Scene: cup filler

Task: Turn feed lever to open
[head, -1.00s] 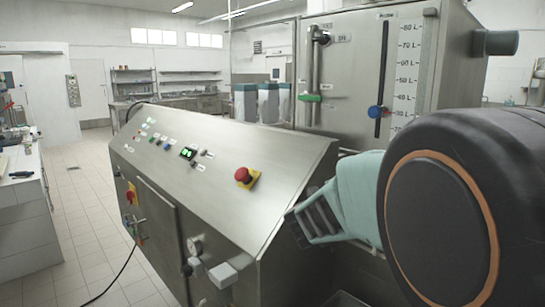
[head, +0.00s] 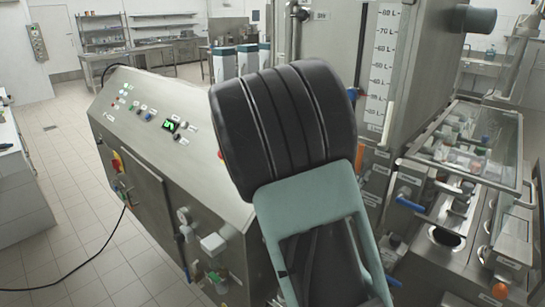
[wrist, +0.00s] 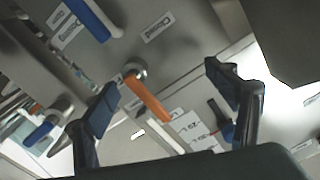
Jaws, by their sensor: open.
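In the wrist view my gripper (wrist: 160,84) is open, with its two dark fingers spread apart and nothing held. A lever with an orange handle (wrist: 149,98) shows between and beyond the fingers, on a steel panel. A blue-handled lever (wrist: 94,18) shows at the top, and another blue handle (wrist: 40,133) at the lower left, close to the left finger. In the head view my arm hides part of the machine, and the gripper does not show clearly.
The sloped control console (head: 150,125) stands left of my arm. The steel tank with its level scale (head: 380,75) rises behind. At the right are a glass-covered filling section (head: 475,140), a blue handle (head: 411,204) and an orange knob (head: 500,290). Open floor lies at the left.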

